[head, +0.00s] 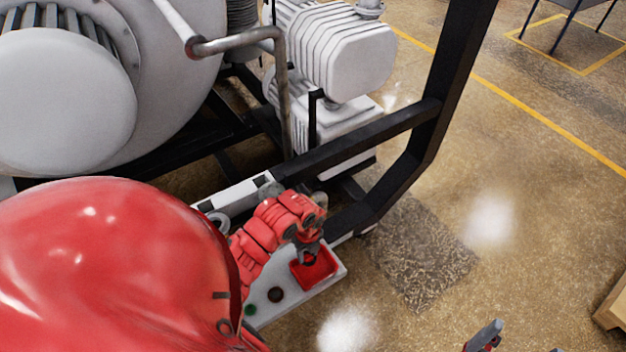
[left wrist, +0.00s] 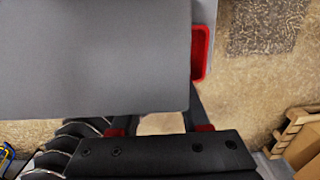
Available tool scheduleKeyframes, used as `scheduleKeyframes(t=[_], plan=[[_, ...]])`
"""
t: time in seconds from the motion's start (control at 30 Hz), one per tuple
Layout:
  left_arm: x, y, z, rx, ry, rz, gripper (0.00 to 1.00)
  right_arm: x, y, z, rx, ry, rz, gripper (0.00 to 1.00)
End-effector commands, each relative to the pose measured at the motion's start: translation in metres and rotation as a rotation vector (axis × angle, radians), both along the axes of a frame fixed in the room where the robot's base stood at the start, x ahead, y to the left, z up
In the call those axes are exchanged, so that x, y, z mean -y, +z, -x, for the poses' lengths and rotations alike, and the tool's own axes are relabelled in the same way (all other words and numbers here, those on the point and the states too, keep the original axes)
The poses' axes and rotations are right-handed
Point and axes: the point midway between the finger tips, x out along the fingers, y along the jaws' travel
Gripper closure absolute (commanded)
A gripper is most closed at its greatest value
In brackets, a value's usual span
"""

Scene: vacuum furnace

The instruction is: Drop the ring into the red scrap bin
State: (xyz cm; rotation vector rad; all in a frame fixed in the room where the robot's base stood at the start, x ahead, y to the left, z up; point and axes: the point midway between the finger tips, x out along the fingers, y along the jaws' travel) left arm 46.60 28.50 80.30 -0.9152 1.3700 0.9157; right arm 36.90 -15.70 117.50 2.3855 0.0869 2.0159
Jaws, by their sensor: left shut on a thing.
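My left gripper (head: 309,256) is at the red scrap bin (head: 323,272), over its back left part in the head view. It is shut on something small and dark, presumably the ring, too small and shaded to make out. In the left wrist view my left gripper (left wrist: 160,130) shows its red-padded fingers at the bottom, partly hidden; no ring is clear there. The red bin's edge (left wrist: 205,55) shows beyond a large grey surface, which hides the rest of it. My right gripper (head: 522,346) barely enters at the bottom edge, its fingertips apart.
The bin stands on a pale shelf (head: 333,283) with a dark round piece (head: 275,295) and a green one (head: 250,309). A black frame (head: 405,170) rises just behind. A pump (head: 345,60) and furnace vessel (head: 70,100) stand further back.

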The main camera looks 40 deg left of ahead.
Motion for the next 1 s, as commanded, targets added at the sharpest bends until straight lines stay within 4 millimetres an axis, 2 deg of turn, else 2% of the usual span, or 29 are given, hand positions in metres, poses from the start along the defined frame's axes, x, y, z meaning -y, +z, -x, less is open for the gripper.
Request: scheduleKeyframes(t=[0.07,0.3,0.33,0.5,0.83,1.0], plan=[[0.000,-0.006,0.000,-0.001,0.000,0.000,0.90,0.000,-0.005,0.000,0.000,0.000,0.000,0.09],[0.000,-0.006,0.000,0.000,0.000,0.000,0.90,0.000,-0.003,0.000,0.000,0.000,0.000,0.09],[0.000,-0.006,0.000,0.000,0.000,0.000,0.51,0.000,-0.003,0.000,0.000,0.000,0.000,0.09],[0.000,-0.006,0.000,0.000,0.000,0.000,0.20,0.000,-0.003,0.000,0.000,0.000,0.000,0.09],[0.000,-0.005,0.000,0.001,0.001,0.000,0.19,0.000,-0.004,0.000,0.000,0.000,0.000,0.09],[-0.001,0.009,-0.002,0.005,0.003,0.003,0.19,0.000,-0.009,0.000,0.000,0.000,0.000,0.09]])
